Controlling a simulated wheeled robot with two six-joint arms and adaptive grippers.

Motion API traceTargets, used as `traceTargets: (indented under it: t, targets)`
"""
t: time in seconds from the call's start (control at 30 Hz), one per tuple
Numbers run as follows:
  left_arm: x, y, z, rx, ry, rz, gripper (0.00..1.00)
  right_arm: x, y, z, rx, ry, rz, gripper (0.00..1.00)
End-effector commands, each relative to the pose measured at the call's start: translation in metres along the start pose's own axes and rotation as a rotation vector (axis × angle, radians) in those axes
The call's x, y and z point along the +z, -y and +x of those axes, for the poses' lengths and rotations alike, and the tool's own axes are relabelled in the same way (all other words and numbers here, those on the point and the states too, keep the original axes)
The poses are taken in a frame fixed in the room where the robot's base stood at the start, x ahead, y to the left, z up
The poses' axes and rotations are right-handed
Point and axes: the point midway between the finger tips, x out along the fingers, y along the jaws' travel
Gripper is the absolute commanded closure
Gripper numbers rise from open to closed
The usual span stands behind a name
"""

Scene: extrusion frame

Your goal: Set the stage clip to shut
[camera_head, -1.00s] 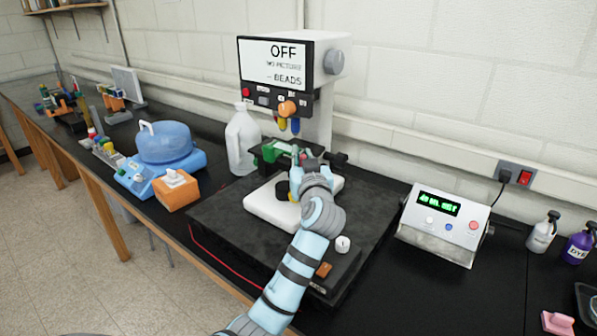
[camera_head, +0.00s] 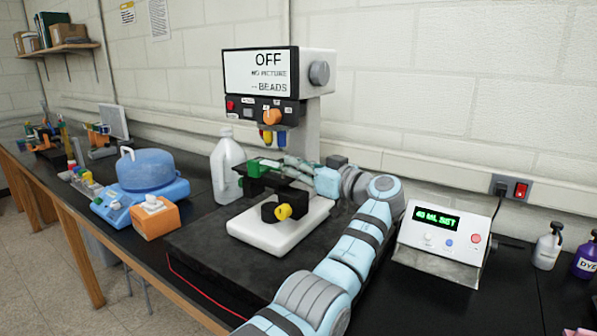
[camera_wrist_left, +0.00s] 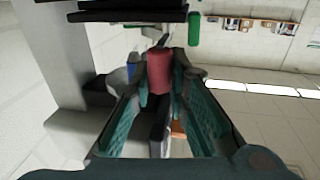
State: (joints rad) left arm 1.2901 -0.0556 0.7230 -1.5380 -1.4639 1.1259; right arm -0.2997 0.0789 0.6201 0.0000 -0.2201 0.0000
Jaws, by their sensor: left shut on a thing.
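The microscope (camera_head: 318,130) stands on a dark slab, its screen (camera_head: 262,72) reading OFF. Its black stage (camera_head: 258,187) carries a green piece (camera_head: 262,165) under the coloured objectives (camera_head: 272,138). My left gripper (camera_head: 290,166) reaches in from the right side of the stage. In the left wrist view its fingers (camera_wrist_left: 160,85) are shut on a red knob (camera_wrist_left: 159,72), apparently the stage clip's grip. The rest of the clip is hidden or too small to tell, so its position is unclear. My right gripper is not in view.
A white jug (camera_head: 227,170) stands left of the microscope, with a blue-domed device (camera_head: 146,172) and orange tissue box (camera_head: 155,218) farther left. A white box with a green display (camera_head: 437,220) stands close right of my left arm. A yellow knob (camera_head: 284,212) sits below the stage.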

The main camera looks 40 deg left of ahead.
Motion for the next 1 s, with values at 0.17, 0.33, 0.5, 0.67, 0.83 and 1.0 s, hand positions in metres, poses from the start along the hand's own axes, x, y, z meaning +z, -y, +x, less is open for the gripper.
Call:
traceTargets:
  t: [0.17,0.33,0.5,0.67,0.83,1.0]
  targets:
    - [0.000,0.000,0.000,-0.006,0.001,0.000,1.00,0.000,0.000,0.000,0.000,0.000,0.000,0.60]
    - [0.000,0.000,0.000,-0.005,0.001,0.000,1.00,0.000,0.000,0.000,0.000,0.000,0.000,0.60]
    - [0.000,-0.001,0.000,-0.005,0.001,0.000,0.69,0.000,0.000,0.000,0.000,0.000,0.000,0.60]
    - [0.000,-0.001,0.000,-0.004,0.001,0.000,0.64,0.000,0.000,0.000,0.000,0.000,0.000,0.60]
    - [0.000,-0.001,-0.001,-0.004,0.001,0.000,0.64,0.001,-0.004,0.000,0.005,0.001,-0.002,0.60]
    - [0.000,-0.002,-0.024,-0.001,0.001,0.001,0.64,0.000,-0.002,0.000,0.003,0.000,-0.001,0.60]
